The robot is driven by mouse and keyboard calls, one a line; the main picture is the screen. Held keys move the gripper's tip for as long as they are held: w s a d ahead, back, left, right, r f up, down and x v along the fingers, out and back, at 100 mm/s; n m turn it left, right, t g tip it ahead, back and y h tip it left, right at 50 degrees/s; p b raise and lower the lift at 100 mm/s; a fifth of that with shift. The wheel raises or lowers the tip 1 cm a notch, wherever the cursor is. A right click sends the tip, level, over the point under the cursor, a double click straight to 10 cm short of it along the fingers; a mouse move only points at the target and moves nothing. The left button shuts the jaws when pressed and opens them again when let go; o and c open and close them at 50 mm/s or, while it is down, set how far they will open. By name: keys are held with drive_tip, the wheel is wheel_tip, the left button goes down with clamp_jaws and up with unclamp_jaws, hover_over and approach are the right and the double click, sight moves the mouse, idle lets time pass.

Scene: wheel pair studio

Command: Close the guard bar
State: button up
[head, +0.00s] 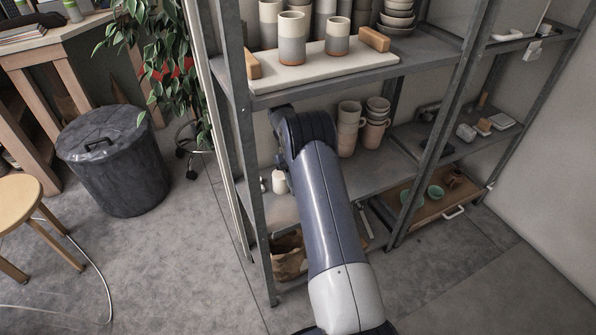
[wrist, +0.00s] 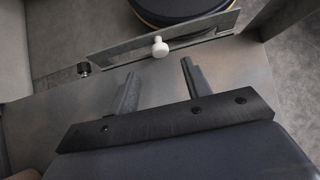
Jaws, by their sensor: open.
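The guard bar (wrist: 205,43) shows in the wrist view as a long grey metal strip with a white round knob (wrist: 160,48) on it. It runs slantwise along the shelf's edge. A small dark stub (wrist: 83,69) sits by its left end; I cannot tell if they are joined. My gripper (wrist: 158,68) is open and empty, its two fingers spread over the grey shelf surface. The knob is just beyond the fingertips, about midway between them, and appears apart from them. In the head view my arm hides the gripper, and I cannot make out the bar with certainty.
The metal rack's front post (head: 245,150) is left of my arm. A brown tray (head: 430,207) is low right. A lidded bin (head: 115,160) and stool (head: 20,205) stand left.

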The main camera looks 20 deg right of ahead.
drive_tip(key=shift+p+v, duration=0.3)
drive_tip(key=shift+v, duration=1.65)
